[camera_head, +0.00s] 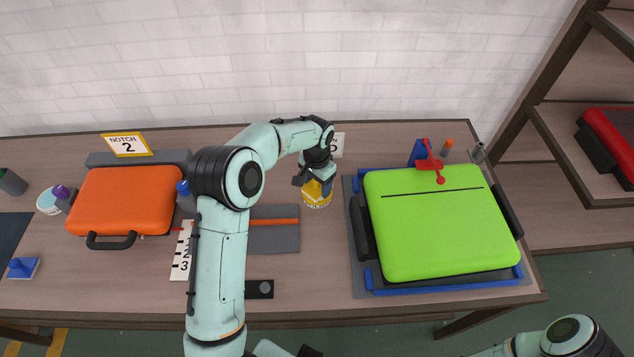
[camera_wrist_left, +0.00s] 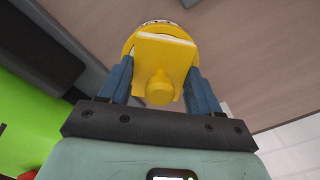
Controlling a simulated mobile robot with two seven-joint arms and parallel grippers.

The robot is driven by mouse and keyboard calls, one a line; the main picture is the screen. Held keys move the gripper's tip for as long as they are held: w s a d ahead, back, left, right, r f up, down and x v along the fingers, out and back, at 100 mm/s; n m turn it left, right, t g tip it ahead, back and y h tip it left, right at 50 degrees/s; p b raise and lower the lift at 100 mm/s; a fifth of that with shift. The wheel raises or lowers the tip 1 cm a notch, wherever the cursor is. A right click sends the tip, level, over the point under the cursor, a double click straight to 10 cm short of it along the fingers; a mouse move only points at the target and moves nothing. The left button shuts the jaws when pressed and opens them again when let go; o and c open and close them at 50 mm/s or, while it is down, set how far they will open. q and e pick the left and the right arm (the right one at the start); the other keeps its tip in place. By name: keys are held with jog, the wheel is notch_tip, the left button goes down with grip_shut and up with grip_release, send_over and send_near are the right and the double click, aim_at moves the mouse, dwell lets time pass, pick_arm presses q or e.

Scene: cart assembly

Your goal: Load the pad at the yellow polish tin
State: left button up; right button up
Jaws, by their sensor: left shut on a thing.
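The yellow polish tin (camera_head: 317,201) stands on the table just right of the middle mat, directly below my left gripper (camera_head: 319,186). In the left wrist view my left gripper (camera_wrist_left: 160,88) is shut on the yellow pad (camera_wrist_left: 165,60), its two blue fingers on either side of the pad's block with a round knob. The rim of the tin (camera_wrist_left: 150,24) shows behind the pad. The pad is at the tin's top; I cannot tell whether its face touches the polish. My right gripper is not in view; part of my right arm shows at the lower right.
An orange case (camera_head: 140,200) lies at the left, and a green case (camera_head: 435,225) lies in a blue-cornered frame at the right. A blue pad (camera_head: 22,267) and a white tin (camera_head: 48,201) are at the far left.

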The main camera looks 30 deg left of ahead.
pick_arm(q)
jog(key=shift+r+p, duration=1.45)
jog(key=shift+r, duration=2.05)
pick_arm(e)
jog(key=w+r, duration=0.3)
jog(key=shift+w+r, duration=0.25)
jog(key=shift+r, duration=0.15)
